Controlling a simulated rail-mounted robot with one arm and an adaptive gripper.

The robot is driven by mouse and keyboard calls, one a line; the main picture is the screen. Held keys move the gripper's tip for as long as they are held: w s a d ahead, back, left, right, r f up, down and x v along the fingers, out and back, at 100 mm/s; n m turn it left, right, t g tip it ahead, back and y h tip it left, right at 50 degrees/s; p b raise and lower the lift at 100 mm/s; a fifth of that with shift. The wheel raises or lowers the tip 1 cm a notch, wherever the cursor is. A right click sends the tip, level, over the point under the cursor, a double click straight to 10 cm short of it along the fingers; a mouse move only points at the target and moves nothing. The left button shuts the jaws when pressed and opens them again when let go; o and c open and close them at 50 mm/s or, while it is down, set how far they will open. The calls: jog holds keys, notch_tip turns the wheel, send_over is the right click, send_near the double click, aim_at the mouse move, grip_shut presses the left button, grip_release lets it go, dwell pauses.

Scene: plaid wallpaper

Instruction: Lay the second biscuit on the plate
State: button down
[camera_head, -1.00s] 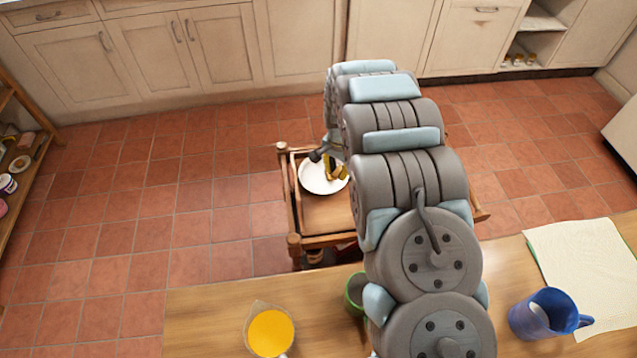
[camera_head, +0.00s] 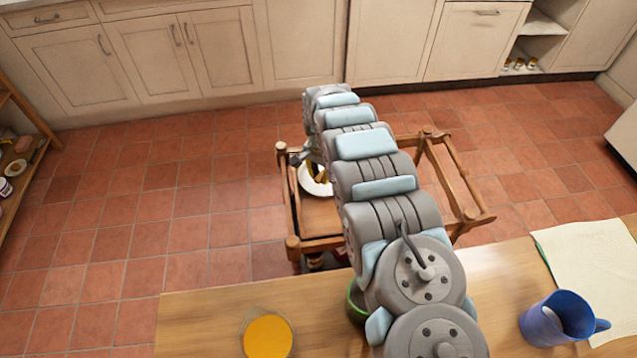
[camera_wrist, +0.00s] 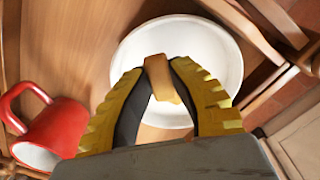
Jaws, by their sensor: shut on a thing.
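In the wrist view a tan, bar-shaped biscuit (camera_wrist: 159,80) is held between the yellow and black fingers of my gripper (camera_wrist: 158,92). The white plate (camera_wrist: 215,50) lies beyond the biscuit, on the wooden cart. The biscuit appears over the plate; I cannot tell if it touches it. In the head view the plate (camera_head: 309,184) shows only in part, with my gripper (camera_head: 318,172) over it and my arm covering its right side.
A red mug (camera_wrist: 55,128) lies or stands left of the plate in the wrist view. The cart (camera_head: 317,215) has raised wooden rails and posts. The table in front carries an orange-filled container (camera_head: 268,337), a green bowl (camera_head: 355,300), a blue jug (camera_head: 560,317) and a white cloth (camera_head: 592,262).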

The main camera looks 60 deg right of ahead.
aim_at(318, 187)
jog(key=shift+f, duration=0.15)
jog(key=shift+w+f+b, duration=0.3)
jog(key=shift+f+b, duration=0.15)
jog(key=shift+f, duration=0.05)
jog(key=shift+f+b, duration=0.45)
jog(key=shift+f, duration=0.8)
jog(key=shift+f, duration=0.1)
jog(key=c, duration=1)
grip_release()
jog(key=shift+c, duration=0.2)
notch_tip(318, 187, up, 12)
jog(key=p, duration=0.4)
